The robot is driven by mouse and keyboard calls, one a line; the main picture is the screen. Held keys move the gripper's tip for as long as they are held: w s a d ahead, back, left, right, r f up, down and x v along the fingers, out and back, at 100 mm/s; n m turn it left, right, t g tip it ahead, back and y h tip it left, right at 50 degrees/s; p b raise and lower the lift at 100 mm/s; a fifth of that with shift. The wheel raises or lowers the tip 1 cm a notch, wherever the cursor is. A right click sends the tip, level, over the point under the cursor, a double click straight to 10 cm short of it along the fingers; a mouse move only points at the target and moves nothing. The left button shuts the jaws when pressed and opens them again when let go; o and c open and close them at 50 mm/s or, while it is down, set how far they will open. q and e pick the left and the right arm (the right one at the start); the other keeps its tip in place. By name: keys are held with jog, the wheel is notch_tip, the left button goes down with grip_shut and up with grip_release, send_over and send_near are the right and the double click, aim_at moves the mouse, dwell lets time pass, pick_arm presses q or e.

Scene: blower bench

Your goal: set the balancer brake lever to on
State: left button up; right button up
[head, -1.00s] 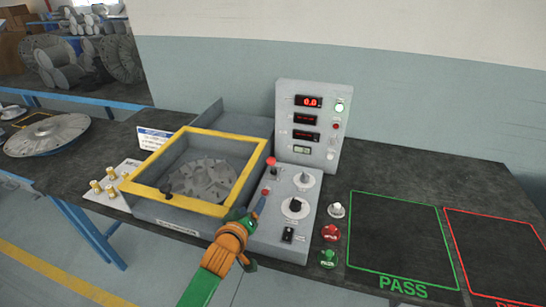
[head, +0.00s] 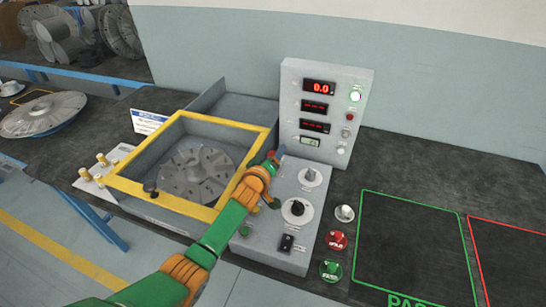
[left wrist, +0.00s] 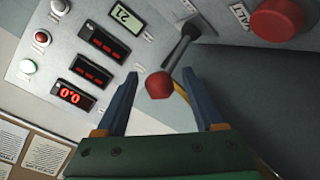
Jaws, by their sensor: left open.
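The brake lever, a dark grey rod with a red ball knob (left wrist: 160,85), shows in the left wrist view, rising from a plate on the grey console (head: 285,228). My left gripper (head: 277,156) is open at the console's upper left, and it hides the lever in the head view. In the left wrist view the knob appears between the two blue fingers of this gripper (left wrist: 161,74), with gaps on both sides. I cannot tell the depth exactly. The lever's position marks are not readable. My right gripper is not in view.
A display tower (head: 322,112) stands just behind the gripper. A red button (left wrist: 277,18) is near the lever's base. The yellow-rimmed box (head: 120,184) with a finned wheel (head: 195,175) is at the left. Dials and coloured buttons lie to the right.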

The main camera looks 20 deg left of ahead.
pick_arm(q)
jog(key=shift+s+r, duration=0.1)
jog(key=shift+r, duration=0.05)
jog(key=shift+c, duration=0.6)
grip_shut()
dwell(0.8)
